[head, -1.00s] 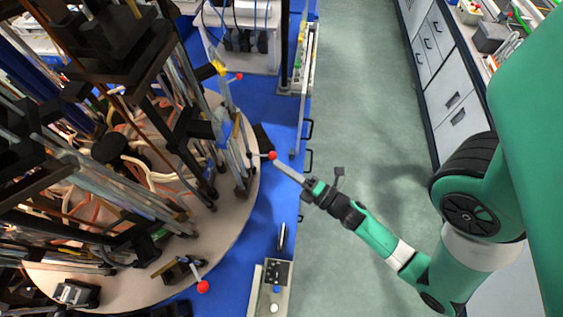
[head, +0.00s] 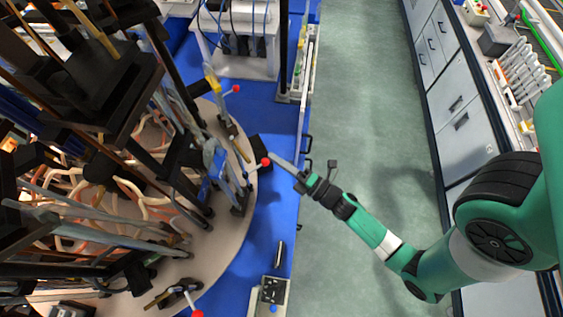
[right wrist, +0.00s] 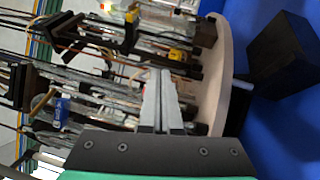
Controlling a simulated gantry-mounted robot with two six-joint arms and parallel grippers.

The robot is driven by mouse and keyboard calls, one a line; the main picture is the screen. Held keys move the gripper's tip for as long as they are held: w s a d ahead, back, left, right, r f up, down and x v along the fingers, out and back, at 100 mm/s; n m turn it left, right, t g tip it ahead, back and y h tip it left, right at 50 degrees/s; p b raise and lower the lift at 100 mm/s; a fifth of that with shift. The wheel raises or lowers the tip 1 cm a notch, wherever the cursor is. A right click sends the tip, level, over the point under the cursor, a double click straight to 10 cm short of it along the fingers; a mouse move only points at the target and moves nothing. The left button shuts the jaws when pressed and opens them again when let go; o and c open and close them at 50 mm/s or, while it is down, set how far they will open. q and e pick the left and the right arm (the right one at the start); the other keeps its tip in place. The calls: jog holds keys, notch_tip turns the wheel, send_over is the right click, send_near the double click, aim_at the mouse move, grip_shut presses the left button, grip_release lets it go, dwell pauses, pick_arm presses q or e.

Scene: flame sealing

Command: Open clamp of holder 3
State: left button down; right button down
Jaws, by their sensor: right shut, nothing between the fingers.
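A lever with a red ball knob (head: 265,161) sticks out past the right edge of the round turntable (head: 215,240). My right gripper (head: 272,157) reaches in from the right, its fingertips right at this knob; I cannot tell whether they touch it. In the right wrist view its fingers (right wrist: 160,78) are together and empty, and the knob does not show there. Other red knobs are above (head: 236,88) and at the bottom edge (head: 196,314). I cannot read holder numbers or tell which clamp is holder 3's. My left gripper is not in view.
Holders, rods and tubing crowd the turntable left of my right gripper. A black box (right wrist: 285,55) stands on the blue table (head: 262,228) beside the turntable. A small box (head: 272,290) sits at the table's front. The green floor (head: 360,90) is open to the right.

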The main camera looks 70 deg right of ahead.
jog(key=shift+w+d, duration=0.25)
jog(key=shift+w, duration=0.05)
dwell(1.4)
jog(key=s+d+f, duration=0.2)
jog(key=s, duration=1)
jog(key=shift+s+d+p, duration=0.3)
jog(key=shift+s+p, duration=0.05)
jog(key=shift+p, duration=0.05)
jog(key=shift+f, duration=0.1)
